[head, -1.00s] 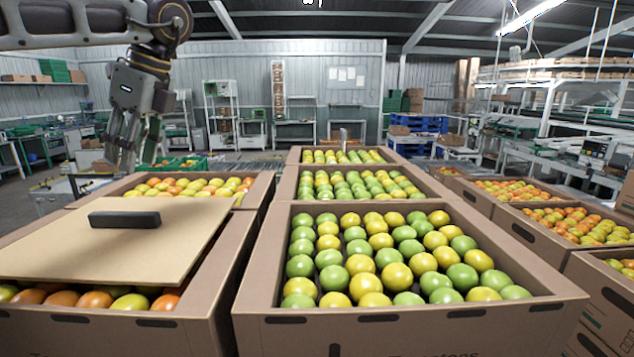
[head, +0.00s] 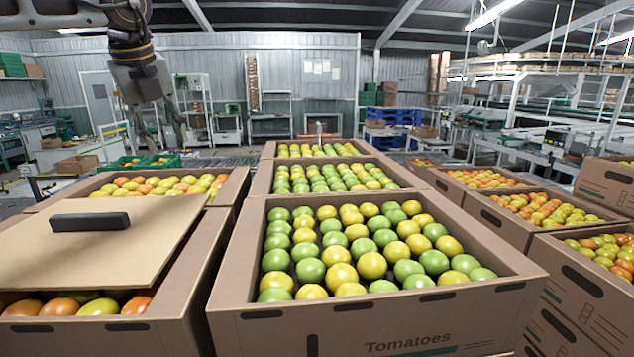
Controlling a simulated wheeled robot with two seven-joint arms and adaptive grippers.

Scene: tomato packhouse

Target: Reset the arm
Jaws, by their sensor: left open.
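My left gripper (head: 163,138) hangs from the upper left in the head view, fingers pointing down and spread apart. It is open with nothing between its fingers. It is above and behind the left boxes, clear of them. Below it is a cardboard lid (head: 95,245) with a dark handle (head: 90,222), lying on the front left box (head: 185,305) and covering most of its tomatoes. My right gripper does not show.
An uncovered box of green and yellow tomatoes (head: 385,312) stands at front centre, with more open boxes behind it. Boxes of redder tomatoes (head: 512,228) stand at the right. Green crates (head: 140,163) are behind the left boxes. The air above the boxes is free.

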